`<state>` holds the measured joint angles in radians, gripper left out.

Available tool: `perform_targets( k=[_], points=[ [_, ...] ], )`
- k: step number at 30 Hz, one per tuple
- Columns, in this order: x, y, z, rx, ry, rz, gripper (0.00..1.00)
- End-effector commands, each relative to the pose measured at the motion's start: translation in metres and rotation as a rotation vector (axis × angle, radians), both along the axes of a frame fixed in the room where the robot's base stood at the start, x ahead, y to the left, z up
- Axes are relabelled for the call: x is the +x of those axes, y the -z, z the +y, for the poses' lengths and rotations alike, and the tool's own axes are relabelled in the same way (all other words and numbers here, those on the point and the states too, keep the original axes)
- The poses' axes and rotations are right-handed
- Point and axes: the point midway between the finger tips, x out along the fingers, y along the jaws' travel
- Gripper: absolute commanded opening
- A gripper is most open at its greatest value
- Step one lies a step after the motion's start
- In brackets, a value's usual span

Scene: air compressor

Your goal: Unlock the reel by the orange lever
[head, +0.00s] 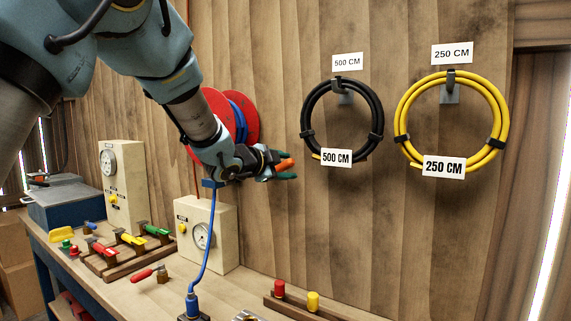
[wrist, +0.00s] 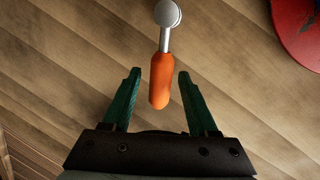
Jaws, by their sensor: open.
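The orange lever (wrist: 160,82) lies between the two open green fingers of my gripper (wrist: 157,90) in the wrist view, with a visible gap on each side. Its grey metal shank runs up to a round silver pivot (wrist: 167,13). In the head view the orange lever (head: 285,165) shows at the fingertips of my gripper (head: 287,170), beside the wall. The red reel (head: 215,105) with blue hose wound on it hangs on the wall behind my arm and is partly hidden. Its red edge also shows at the upper right of the wrist view (wrist: 300,30).
A black hose coil (head: 309,120) and a yellow hose coil (head: 403,110) hang on the wall to the right. The workbench below carries a gauge box (head: 222,252), a rack of coloured-handled valves (head: 107,262) and a blue hose (head: 207,262). The wall around the lever is clear.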

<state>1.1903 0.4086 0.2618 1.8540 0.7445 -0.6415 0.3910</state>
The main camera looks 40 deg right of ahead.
Motion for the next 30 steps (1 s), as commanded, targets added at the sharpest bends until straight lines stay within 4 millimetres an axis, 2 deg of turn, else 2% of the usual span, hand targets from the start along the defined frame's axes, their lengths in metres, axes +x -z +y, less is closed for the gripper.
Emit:
perform_targets(
  k=[7,22,30],
  points=[
    [0.0002,0.0001,-0.0001,0.000,0.000,0.000,0.57],
    [0.0003,0.0000,0.0002,0.000,0.000,0.000,0.01],
    [0.0003,0.0000,0.0002,0.001,-0.001,0.000,0.00]
  ],
)
